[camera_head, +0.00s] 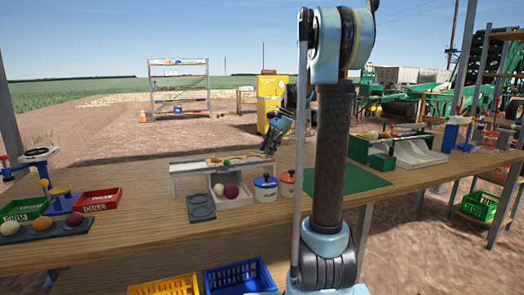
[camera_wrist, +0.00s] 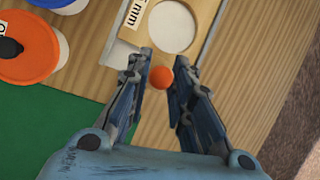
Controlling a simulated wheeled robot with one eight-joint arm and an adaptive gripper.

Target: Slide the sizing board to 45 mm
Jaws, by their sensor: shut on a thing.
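The tan sizing board (camera_wrist: 205,10) shows at the top of the wrist view, with a large round hole and a white label ending in "mm". In the head view my gripper (camera_head: 276,132) is at the right end of the raised pale sizing stand (camera_head: 188,168), hiding that end.
Blue-lidded (camera_head: 265,182) and orange-lidded (camera_head: 288,177) pots stand close below the stand's right end. A white tray (camera_head: 240,198) with onions is under it. A green mat (camera_head: 365,178) lies to the right. Red (camera_head: 97,200) and green crates are at left.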

